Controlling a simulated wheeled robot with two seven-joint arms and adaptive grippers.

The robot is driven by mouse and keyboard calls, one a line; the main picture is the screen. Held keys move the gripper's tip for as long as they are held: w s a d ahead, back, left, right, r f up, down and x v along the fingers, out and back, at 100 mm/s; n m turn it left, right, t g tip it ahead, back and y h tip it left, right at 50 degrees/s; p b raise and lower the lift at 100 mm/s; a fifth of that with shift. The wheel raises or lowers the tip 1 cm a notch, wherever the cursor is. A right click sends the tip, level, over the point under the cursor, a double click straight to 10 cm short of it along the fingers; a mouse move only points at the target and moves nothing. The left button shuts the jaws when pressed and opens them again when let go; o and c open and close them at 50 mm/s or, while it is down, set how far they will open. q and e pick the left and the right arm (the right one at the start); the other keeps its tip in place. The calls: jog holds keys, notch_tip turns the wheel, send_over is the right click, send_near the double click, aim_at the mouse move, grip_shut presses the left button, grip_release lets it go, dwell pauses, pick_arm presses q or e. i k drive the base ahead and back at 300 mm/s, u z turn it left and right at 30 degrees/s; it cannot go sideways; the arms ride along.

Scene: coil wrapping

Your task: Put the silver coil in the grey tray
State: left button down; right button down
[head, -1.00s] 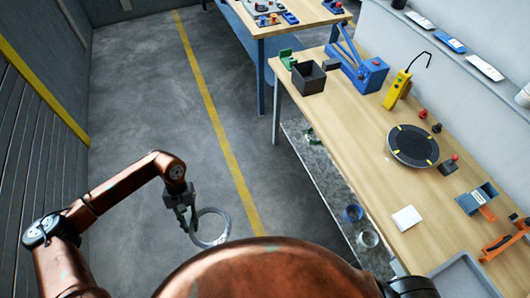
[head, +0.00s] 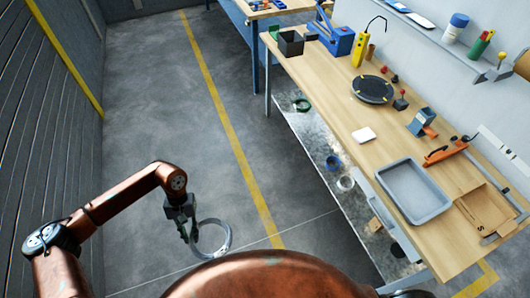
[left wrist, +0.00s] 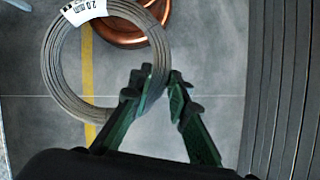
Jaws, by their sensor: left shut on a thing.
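The silver coil (head: 228,236) is a thin ring of wire with a white label, hanging from my left gripper (head: 188,236) above the floor, at the lower left of the head view. In the left wrist view the coil (left wrist: 55,75) sits at the upper left, and the gripper fingers (left wrist: 160,82) are at its lower right edge, shut on it. The grey tray (head: 414,192) lies on the wooden workbench at the right, apart from the coil, and looks empty. My right gripper is not in view.
The workbench (head: 340,105) carries a black round turntable (head: 373,89), a white pad (head: 363,135), an orange-handled tool (head: 445,152) and a cardboard piece (head: 485,212). Several coils, one blue (head: 332,162), lie on the lower shelf. The floor (head: 150,110) left of the bench is open.

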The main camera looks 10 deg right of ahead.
aim_at(405, 187)
jog(key=k, duration=0.35)
jog(key=z, duration=2.5)
jog(key=i, duration=0.5)
jog(key=u, duration=0.1)
